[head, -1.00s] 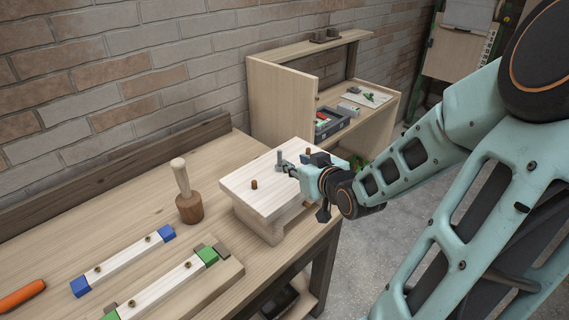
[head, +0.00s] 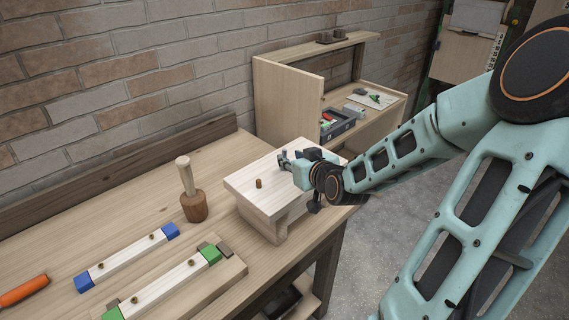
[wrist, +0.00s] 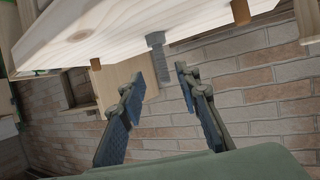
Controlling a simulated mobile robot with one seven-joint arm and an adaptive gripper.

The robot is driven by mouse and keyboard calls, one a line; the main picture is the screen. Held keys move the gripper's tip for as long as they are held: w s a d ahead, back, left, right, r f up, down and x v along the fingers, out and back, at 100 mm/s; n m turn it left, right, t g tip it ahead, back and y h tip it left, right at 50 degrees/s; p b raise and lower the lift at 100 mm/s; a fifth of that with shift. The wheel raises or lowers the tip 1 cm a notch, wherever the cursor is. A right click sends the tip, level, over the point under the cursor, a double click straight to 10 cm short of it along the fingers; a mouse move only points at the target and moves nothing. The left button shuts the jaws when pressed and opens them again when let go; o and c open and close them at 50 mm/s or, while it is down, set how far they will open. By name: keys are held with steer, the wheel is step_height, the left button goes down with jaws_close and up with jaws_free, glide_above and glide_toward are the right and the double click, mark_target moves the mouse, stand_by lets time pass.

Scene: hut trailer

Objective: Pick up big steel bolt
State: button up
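The big steel bolt (wrist: 158,60) is grey with a wide head. In the wrist view, which looks upside down, it stands out from the pale wooden block's top face, just ahead of and between my fingertips. My gripper (wrist: 160,82) is open, with a finger on either side of the bolt's line and a gap to each; I cannot tell whether the bolt is within their reach. In the head view, my gripper (head: 284,163) is low over the raised wooden block (head: 245,187), and it hides most of the bolt.
A wooden peg (head: 258,183) stands on the block. A wooden mallet (head: 191,190) stands left of it on the bench. Strips with blue (head: 82,283) and green (head: 210,255) ends lie in front. A cabinet (head: 285,105) with an open tray (head: 338,124) stands behind.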

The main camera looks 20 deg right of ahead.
mark_target(285, 154)
steer(key=x, duration=0.3)
steer(key=shift+w+a+r, duration=0.2)
steer(key=shift+w+a, duration=0.05)
steer(key=shift+w, duration=0.15)
steer(key=shift+w+d+f, duration=0.1)
steer(key=shift+w+f, duration=0.1)
steer(key=shift+w, duration=0.3)
jaws_close()
